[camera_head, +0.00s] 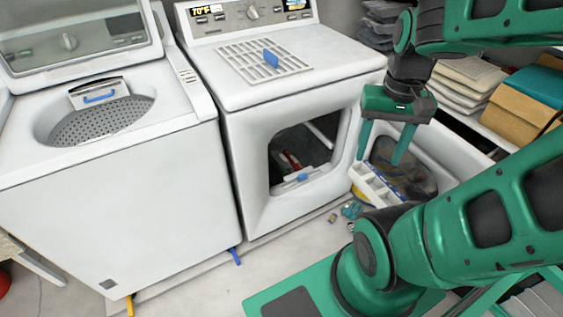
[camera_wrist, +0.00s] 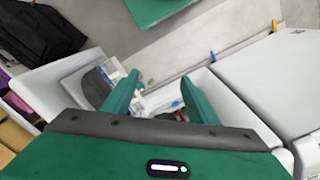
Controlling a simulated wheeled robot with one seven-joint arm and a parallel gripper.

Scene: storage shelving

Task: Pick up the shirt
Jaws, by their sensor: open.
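I cannot tell for sure which thing is the shirt. A red and dark item (camera_head: 290,160) lies inside the open dryer (camera_head: 250,180) and may be cloth. Pale folded items (camera_head: 465,78) are stacked on the shelf at the right, and dark folded items (camera_head: 380,22) are stacked at the top. My gripper (camera_head: 383,154) is open and empty, pointing down to the right of the dryer opening. In the wrist view my gripper (camera_wrist: 160,76) shows both fingers apart with nothing held between them.
A top-load washer (camera_head: 110,190) with its lid up stands at the left. A white divided tray (camera_head: 375,185) and a dark rounded item (camera_head: 405,165) sit below my gripper. Small items (camera_head: 350,210) lie on the floor. Boxes (camera_head: 520,100) fill the right shelf.

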